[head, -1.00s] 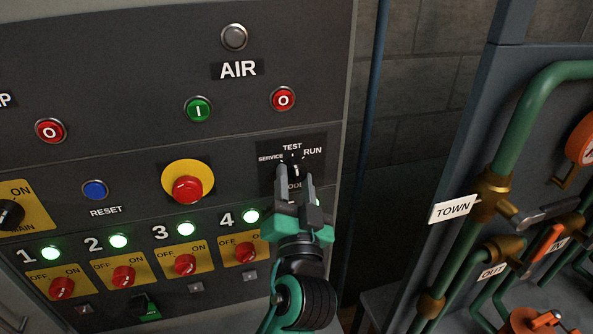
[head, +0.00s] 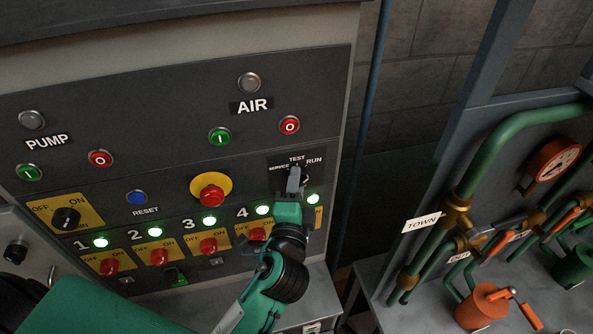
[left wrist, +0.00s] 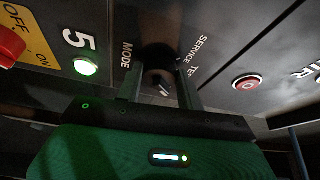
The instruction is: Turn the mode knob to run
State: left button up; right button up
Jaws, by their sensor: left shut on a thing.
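The black mode knob (left wrist: 158,82) sits on the dark control panel, between the two fingers of my left gripper in the left wrist view. In the head view the left gripper (head: 293,178) reaches up to the knob from below and covers most of it. The gripper is shut on the knob. The SERVICE and TEST labels show beside it, and the RUN label (head: 314,160) shows at its upper right in the head view. I cannot tell clearly which label the knob points at. My right gripper is not in view.
A red emergency button (head: 212,196) on a yellow disc is left of the knob. Several red rotary switches and lit green lamps run below. The AIR stop button (head: 289,125) is just above. Green pipework with a TOWN sign (head: 422,223) stands to the right.

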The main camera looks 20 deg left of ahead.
pick_arm(q)
jog(key=shift+r+m+g+p, duration=0.15)
jog(key=shift+m+g+p, duration=0.15)
jog(key=shift+m+p, duration=0.45)
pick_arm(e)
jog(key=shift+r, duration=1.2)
pick_arm(q)
jog(key=o, duration=1)
